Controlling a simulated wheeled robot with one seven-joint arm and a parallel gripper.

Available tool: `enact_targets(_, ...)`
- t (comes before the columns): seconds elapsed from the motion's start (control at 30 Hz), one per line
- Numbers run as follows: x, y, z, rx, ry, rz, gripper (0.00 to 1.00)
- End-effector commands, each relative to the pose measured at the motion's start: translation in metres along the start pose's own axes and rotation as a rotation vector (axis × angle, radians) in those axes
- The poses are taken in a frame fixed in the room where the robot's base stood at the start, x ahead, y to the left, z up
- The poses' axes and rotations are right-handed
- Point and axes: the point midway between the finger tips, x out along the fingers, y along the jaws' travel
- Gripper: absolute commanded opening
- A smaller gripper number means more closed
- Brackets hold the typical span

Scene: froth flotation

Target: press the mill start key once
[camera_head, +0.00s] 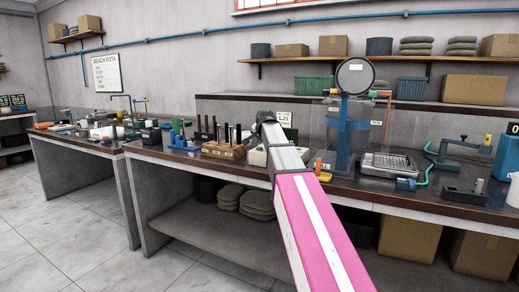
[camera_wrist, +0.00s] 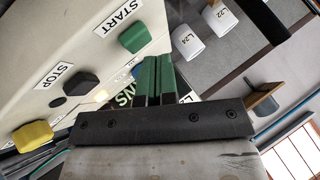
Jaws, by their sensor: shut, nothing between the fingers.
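The mill start key is a green block (camera_wrist: 134,36) beside a START label on a pale panel (camera_wrist: 45,30) in the wrist view. A dark key (camera_wrist: 80,81) sits by the STOP label on the same panel. My gripper (camera_wrist: 153,62) shows its green fingers side by side, shut and empty. The fingertips are just right of and below the start key in the picture; I cannot tell whether they touch it. In the head view my pink and white arm reaches over the bench and hides the gripper. A pale box (camera_head: 257,158) shows beside the arm there.
A yellow knob (camera_wrist: 32,136) is at the panel's lower left. White cylinders marked L24 (camera_wrist: 187,42) and L22 (camera_wrist: 219,19) stand close to the right of the fingers. On the bench are a wooden rack (camera_head: 224,151), a blue stand (camera_head: 346,135) and a metal tray (camera_head: 393,165).

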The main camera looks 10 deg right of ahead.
Motion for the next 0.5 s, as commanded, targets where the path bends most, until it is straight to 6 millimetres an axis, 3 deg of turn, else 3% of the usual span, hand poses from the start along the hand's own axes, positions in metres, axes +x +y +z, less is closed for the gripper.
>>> enact_targets(0.5,-0.0047,-0.0037,-0.0037,0.0,0.001,-0.001,0.0)
